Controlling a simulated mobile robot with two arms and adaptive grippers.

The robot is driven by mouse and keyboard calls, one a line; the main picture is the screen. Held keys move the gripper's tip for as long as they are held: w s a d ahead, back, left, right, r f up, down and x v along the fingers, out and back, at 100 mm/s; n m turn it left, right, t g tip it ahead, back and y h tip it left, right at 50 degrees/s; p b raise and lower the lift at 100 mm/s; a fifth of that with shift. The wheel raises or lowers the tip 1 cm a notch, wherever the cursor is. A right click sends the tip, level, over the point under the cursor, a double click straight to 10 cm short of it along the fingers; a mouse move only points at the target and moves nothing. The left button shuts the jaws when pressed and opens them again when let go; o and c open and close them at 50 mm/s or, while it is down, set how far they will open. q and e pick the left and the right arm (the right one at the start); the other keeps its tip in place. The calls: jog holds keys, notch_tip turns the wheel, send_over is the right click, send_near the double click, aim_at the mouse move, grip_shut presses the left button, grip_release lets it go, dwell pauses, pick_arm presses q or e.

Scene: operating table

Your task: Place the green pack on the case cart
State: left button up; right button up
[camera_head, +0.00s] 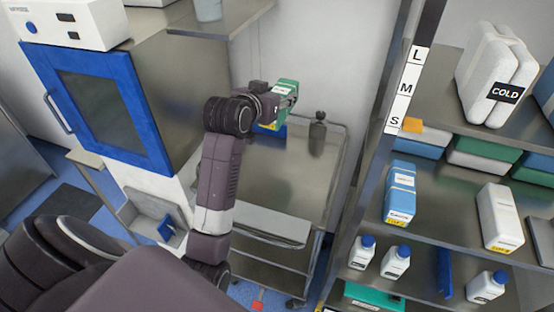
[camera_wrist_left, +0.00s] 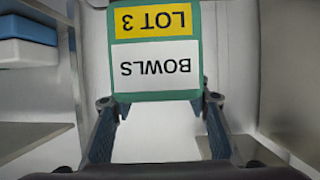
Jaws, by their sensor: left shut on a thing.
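The green pack (camera_wrist_left: 157,96) fills the upper middle of the left wrist view, its yellow and white label reading "LOT 3" and "BOWLS" upside down. My left gripper (camera_wrist_left: 160,105) is shut on it, one finger at each side. In the head view the pack (camera_head: 288,86) shows small at the end of my left arm, partly hidden by the gripper (camera_head: 281,91). The case cart (camera_head: 285,185) is a steel cart in the middle. The pack appears over its far end, held up; the exact height is unclear. My right gripper is out of view.
A dark bottle (camera_head: 317,130) stands at the cart's far right. A blue and yellow item (camera_head: 271,128) is at its far left, partly hidden by my arm. The cart's middle is bare. A loaded shelf rack (camera_head: 455,212) stands right, a blue-doored cabinet (camera_head: 98,105) left.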

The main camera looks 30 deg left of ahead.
pick_arm(q)
jog(key=shift+w+a+r, duration=0.2)
jog(key=shift+a+r, duration=0.1)
jog(key=shift+r, duration=0.05)
jog(key=shift+a+f+n+y, duration=0.15)
jog(key=shift+n+y, duration=0.15)
jog(key=p, duration=0.1)
send_over(276, 160)
notch_tip(276, 160, down, 20)
jog(key=shift+w+r, duration=0.15)
jog(key=shift+r, duration=0.1)
jog(key=o, duration=1.4)
jog(key=shift+f, duration=0.15)
jog(key=shift+c, duration=0.2)
jog(key=v, duration=1.2)
jog(key=shift+r+b, duration=0.2)
jog(key=shift+b, duration=0.25)
